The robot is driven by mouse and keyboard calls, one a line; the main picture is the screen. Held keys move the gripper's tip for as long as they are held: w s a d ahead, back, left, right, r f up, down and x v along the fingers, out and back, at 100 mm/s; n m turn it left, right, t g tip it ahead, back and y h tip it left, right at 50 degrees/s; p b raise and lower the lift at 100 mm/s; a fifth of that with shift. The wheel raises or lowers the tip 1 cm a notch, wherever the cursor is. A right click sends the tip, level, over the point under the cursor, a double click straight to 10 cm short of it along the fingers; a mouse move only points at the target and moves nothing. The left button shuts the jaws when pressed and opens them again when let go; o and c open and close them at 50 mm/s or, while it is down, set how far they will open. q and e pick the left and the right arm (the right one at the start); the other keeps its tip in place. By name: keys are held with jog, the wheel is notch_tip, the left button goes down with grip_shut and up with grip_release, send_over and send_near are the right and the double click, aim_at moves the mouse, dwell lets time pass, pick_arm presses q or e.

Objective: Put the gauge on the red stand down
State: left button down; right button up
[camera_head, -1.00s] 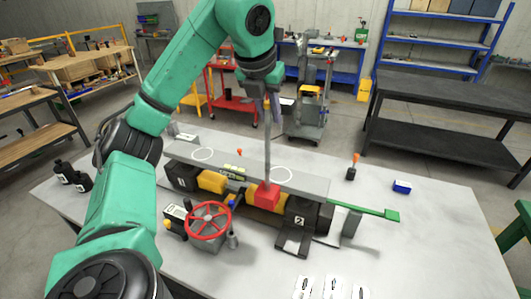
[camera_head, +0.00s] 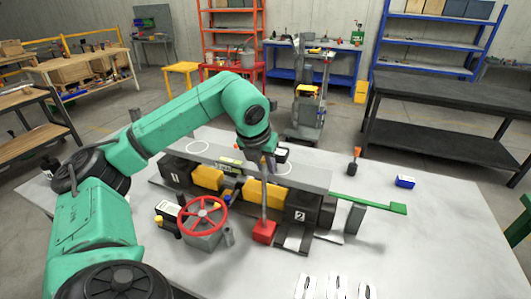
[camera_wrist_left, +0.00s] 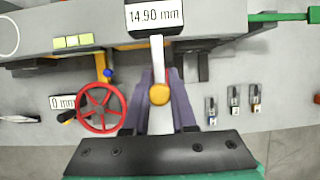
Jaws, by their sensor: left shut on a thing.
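The gauge on the red stand has a red block base (camera_head: 264,232), a tall grey post and a dark display box (camera_head: 280,154). In the left wrist view its display (camera_wrist_left: 154,17) reads 14.90 mm. My left gripper (camera_head: 268,165) is shut on the upper part of the stand. In the left wrist view its purple fingers (camera_wrist_left: 160,85) flank the grey post with an orange knob. The stand looks close to upright. Its base is at the front of jack 2, at or just above the grey table; I cannot tell if it touches. My right gripper is out of view.
Two dark-and-yellow jacks (camera_head: 207,178) stand under a long grey beam (camera_head: 315,178). A red handwheel (camera_head: 202,216) is left of the base. A green lever (camera_head: 370,203) sticks out right.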

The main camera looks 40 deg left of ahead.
pick_arm(q)
jog(key=c, duration=1)
grip_release()
jog(key=shift+o, duration=1.3)
jog(key=shift+s+d, duration=0.1)
jog(key=shift+r, duration=0.1)
jog(key=v, duration=1.2)
jog(key=shift+p, duration=0.3)
jog(key=shift+s, duration=0.1)
